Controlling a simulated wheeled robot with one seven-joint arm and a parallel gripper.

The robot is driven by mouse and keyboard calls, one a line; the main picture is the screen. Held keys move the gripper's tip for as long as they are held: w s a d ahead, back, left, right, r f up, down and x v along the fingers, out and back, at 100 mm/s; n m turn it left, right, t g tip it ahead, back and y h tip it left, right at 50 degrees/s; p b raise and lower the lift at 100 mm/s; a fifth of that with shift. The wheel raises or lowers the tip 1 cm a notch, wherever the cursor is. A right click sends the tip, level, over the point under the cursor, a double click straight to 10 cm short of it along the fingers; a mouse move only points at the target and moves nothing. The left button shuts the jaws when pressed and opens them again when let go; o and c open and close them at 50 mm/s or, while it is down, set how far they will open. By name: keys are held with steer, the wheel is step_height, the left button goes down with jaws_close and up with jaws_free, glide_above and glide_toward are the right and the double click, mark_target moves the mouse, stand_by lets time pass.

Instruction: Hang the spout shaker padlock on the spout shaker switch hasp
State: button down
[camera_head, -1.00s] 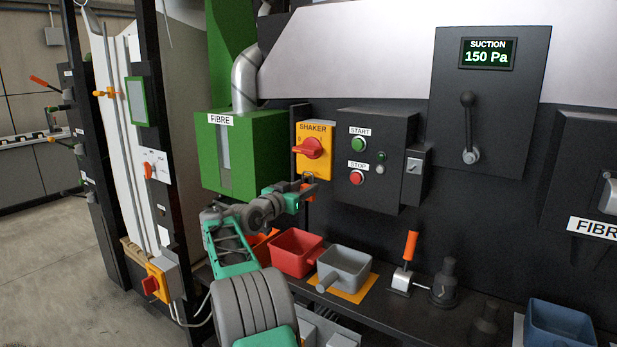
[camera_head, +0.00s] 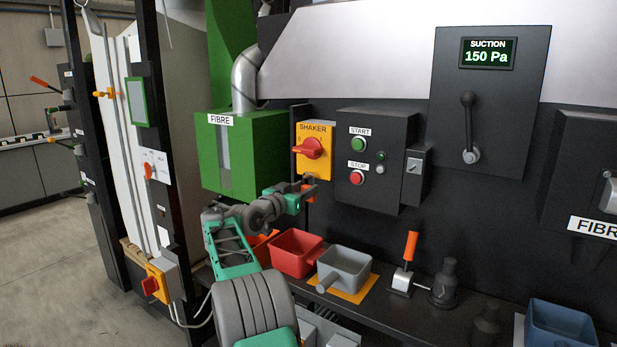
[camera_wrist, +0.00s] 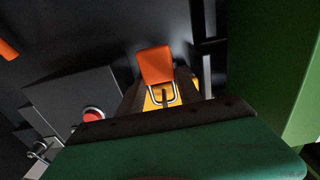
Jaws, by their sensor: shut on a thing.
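The orange padlock (camera_wrist: 155,65) is held between the dark fingers of my gripper (camera_wrist: 160,88), its metal shackle (camera_wrist: 176,97) towards the lower edge of the wrist view. In the head view, my gripper (camera_head: 303,190) is just below the yellow shaker switch plate (camera_head: 315,167) with its red knob (camera_head: 311,148), and the padlock (camera_head: 311,194) partly shows there. In the wrist view, the yellow plate (camera_wrist: 153,102) shows behind the shackle. A narrow dark piece shows inside the shackle loop; I cannot tell whether it is the hasp or whether the shackle passes through it.
The start/stop box (camera_head: 385,160) juts out right of the switch. The green fibre box (camera_head: 260,150) stands close on the left. Below are a red bin (camera_head: 297,255), a grey bin (camera_head: 345,265) and an orange-handled lever (camera_head: 410,245).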

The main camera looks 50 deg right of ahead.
steer(key=shift+f, duration=0.1)
steer(key=c, duration=0.7)
jaws_free()
steer(key=shift+a+f, duration=0.1)
steer(key=shift+a, duration=0.05)
